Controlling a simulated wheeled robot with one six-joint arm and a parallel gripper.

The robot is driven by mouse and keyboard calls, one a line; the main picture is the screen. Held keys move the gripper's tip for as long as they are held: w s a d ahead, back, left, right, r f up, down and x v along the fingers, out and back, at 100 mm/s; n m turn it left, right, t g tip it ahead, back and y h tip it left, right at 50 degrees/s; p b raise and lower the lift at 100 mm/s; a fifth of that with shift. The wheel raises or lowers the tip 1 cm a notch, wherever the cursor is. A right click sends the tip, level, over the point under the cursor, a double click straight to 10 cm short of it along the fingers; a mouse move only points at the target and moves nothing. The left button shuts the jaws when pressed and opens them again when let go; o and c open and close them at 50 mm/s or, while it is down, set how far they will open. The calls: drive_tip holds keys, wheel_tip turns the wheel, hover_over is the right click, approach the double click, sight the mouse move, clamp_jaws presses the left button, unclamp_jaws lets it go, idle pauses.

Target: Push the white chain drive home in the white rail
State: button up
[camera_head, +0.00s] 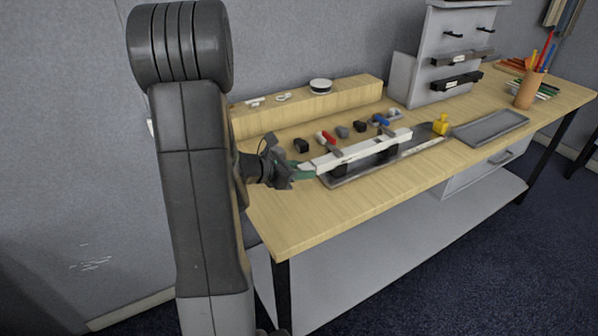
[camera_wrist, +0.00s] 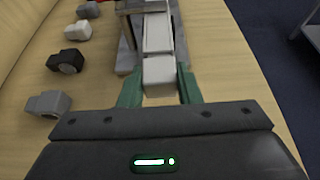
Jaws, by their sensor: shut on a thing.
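The white rail (camera_head: 365,149) lies lengthwise above a grey tray, held up on dark supports; in the wrist view it runs away from me (camera_wrist: 158,32). My gripper (camera_head: 304,171) is at the rail's left end, its green fingertips (camera_wrist: 160,92) shut on the white chain drive (camera_wrist: 160,71), a short pale block. The block lies in line with the rail and meets its near end in the wrist view. I cannot tell how far it sits inside. In the head view the fingers mostly hide it.
Several small blocks lie behind the rail, among them a black one (camera_head: 301,146) and a grey one (camera_wrist: 48,103). The grey tray (camera_head: 350,178) is under the rail. A yellow piece (camera_head: 440,124) and an empty dark tray (camera_head: 490,127) are to the right. The front tabletop is clear.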

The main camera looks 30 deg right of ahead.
drive_tip(key=shift+d, duration=0.2)
drive_tip(key=o, duration=1.1)
drive_tip(key=shift+c, duration=0.2)
drive_tip(key=v, duration=1.3)
drive_tip(key=shift+a+r, duration=0.2)
drive_tip(key=shift+a, duration=0.15)
drive_tip(key=x, duration=1.4)
drive_tip(key=shift+a+r, duration=0.1)
drive_tip(key=shift+a, duration=0.1)
